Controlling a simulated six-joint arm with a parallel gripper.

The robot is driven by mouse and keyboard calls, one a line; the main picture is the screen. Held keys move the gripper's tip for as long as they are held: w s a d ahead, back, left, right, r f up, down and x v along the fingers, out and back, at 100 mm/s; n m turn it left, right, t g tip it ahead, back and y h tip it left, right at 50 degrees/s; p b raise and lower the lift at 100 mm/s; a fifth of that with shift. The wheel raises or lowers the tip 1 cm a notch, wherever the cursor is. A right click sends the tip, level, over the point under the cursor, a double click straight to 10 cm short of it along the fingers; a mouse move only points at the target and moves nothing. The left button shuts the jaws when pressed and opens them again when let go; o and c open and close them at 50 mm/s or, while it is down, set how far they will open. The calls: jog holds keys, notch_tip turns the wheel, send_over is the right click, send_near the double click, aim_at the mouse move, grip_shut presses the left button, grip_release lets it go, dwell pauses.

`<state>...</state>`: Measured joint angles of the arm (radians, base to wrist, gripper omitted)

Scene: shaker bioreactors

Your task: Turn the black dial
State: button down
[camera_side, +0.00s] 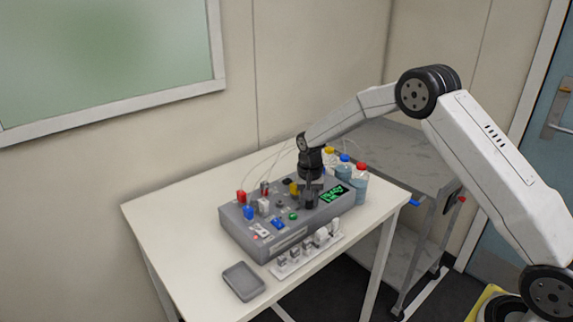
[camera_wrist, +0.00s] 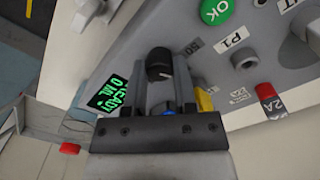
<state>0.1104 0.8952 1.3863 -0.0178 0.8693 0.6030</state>
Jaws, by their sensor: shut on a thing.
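The black dial (camera_wrist: 159,63) stands on the sloped face of a grey control box (camera_side: 262,239). It has a pale pointer mark on its side. My gripper (camera_wrist: 161,76) is shut on the dial, with one finger on each side of it, in the wrist view. In the side view my gripper (camera_side: 311,187) points down at the right part of the box, and the dial is dark and hard to tell from the fingers. A green-lit display (camera_wrist: 109,94) is just beside the gripper; it also shows in the side view (camera_side: 334,194).
A green OK button (camera_wrist: 215,11) and a P1 label (camera_wrist: 238,43) are near the dial. Bottles with coloured caps (camera_side: 361,188) stand behind the box. A white rack (camera_side: 288,269) and a grey tray (camera_side: 243,282) lie in front. The table's left part (camera_side: 160,215) is clear.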

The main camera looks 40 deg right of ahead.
jog(key=n, duration=0.3)
jog(key=shift+n, duration=2.2)
jog(key=shift+c, duration=2)
grip_release()
jog(key=shift+a+r, duration=0.1)
jog(key=shift+r, duration=3.8)
